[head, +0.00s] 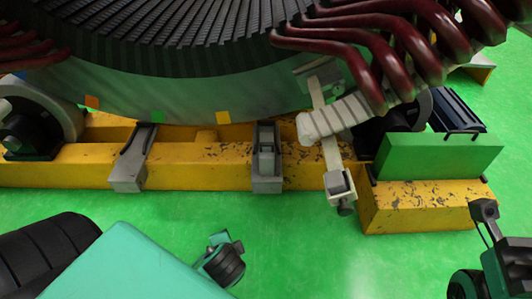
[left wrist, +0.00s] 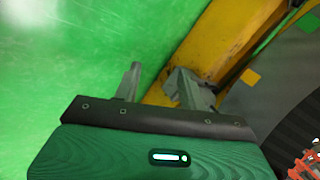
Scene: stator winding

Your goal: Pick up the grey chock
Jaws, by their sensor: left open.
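Two grey metal pieces sit on the near yellow beam in the head view, a left one (head: 130,168) and a middle one (head: 268,165). Which one is the grey chock, I cannot tell for sure. In the left wrist view, a grey piece (left wrist: 182,86) stands against the yellow beam, partly hidden behind a finger. My left gripper (left wrist: 165,90) is open, its fingers apart and nothing visible held. In the head view, my left arm's teal body is at the bottom left, short of the beam. My right gripper (head: 485,215) is partly cut off at the lower right.
The large stator ring (head: 180,80) with dark red coils (head: 420,25) stands above the yellow beam (head: 70,170). A strap clamp (head: 340,185) hangs at its right. A green block (head: 438,155) stands at the right. The green floor (head: 290,245) in front is clear.

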